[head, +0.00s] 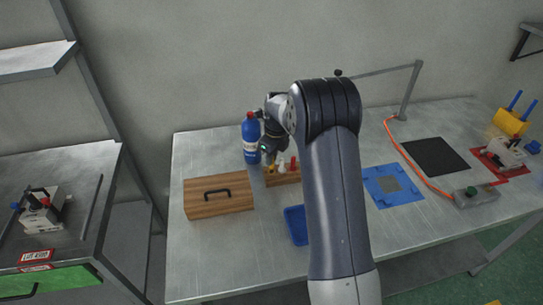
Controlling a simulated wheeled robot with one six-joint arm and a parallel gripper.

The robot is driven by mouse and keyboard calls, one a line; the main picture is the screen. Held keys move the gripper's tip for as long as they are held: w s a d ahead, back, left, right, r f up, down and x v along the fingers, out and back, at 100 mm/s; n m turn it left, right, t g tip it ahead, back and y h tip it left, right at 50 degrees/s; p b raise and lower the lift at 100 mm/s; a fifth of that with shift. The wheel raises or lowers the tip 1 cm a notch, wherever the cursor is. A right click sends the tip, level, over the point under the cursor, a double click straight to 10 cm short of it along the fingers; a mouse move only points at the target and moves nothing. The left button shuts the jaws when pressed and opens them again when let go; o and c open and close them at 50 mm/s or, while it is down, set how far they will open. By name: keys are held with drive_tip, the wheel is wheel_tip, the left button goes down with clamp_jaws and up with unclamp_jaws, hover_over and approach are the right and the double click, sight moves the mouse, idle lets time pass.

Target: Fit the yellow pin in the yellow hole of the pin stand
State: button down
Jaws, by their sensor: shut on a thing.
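The pin stand (283,180) is a small wooden block on the metal table, just right of a wooden box with a handle. A red pin (293,163) and a white pin (283,168) stand upright at it. My gripper (270,163) points down over the left end of the stand, shut on the yellow pin (270,169). Only a small yellow patch shows below the fingers. The yellow hole is hidden, and I cannot tell whether the pin's tip is in it or above it. My arm covers the stand's right side.
A blue bottle (250,138) stands close behind-left of my gripper. The wooden box (218,195) is at left, a blue tray (296,226) in front, partly behind my arm. A blue mat (393,186), black mat (435,157) and orange cable (411,166) lie right.

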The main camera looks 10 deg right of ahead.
drive_tip(key=shift+f+b, duration=0.55)
drive_tip(key=shift+f, duration=0.45)
drive_tip(key=c, duration=1.3)
unclamp_jaws()
drive_tip(key=shift+c, duration=0.2)
drive_tip(key=shift+r, duration=0.1)
wheel_tip(320, 180, up, 10)
drive_tip(key=s+b, duration=0.1)
drive_tip(key=shift+d+r, duration=0.25)
drive_tip(key=shift+d, duration=0.2)
